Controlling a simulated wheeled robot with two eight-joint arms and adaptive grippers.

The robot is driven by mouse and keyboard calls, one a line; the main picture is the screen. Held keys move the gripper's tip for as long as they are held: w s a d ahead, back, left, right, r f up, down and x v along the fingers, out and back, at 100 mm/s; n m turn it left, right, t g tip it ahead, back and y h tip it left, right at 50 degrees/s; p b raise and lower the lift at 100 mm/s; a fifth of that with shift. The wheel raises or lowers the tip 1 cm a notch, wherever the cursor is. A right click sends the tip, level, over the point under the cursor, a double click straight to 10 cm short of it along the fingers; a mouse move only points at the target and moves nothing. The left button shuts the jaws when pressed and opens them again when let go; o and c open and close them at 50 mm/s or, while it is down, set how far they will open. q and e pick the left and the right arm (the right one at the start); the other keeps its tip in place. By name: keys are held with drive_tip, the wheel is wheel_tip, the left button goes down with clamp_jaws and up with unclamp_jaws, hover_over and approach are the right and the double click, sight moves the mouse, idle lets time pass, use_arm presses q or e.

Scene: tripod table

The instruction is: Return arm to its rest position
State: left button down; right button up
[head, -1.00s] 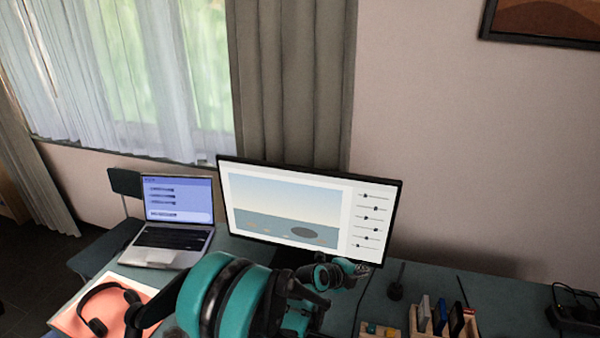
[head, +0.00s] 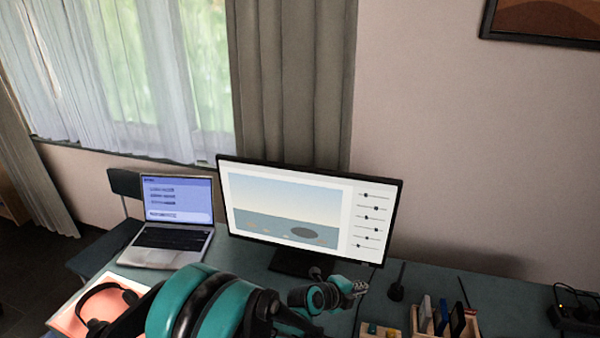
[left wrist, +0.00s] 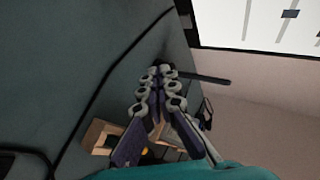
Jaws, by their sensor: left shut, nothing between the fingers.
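My left arm, teal and black, reaches up from the bottom of the head view over the desk. My left gripper (head: 356,287) is shut and empty in front of the monitor's base, pointing right. In the left wrist view the gripper's jointed fingers (left wrist: 158,76) lie close together with nothing between them. My right gripper is in neither view.
A monitor (head: 300,212) and an open laptop (head: 170,225) stand on the desk (head: 500,290). Headphones (head: 97,322) lie on an orange folder at left. A wooden organizer (head: 458,325) with upright items and a power strip (head: 575,312) are at right.

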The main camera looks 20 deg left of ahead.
use_arm(q)
drive_tip(key=shift+s, duration=0.2)
drive_tip(key=s+a+r+n+g+y, duration=0.1)
drive_tip(key=s+a+r+n+y, duration=0.2)
drive_tip(key=s+a+n, duration=0.5)
drive_tip(key=s+a+r+n+g+y, duration=0.1)
drive_tip(key=s+a+r+n+y, duration=0.2)
drive_tip(key=s+a+n, duration=0.6)
drive_tip(key=s+r+n, duration=0.2)
drive_tip(key=s+n, duration=0.4)
drive_tip(key=s, duration=0.2)
drive_tip(key=shift+a+g, duration=0.2)
drive_tip(key=shift+g, duration=0.1)
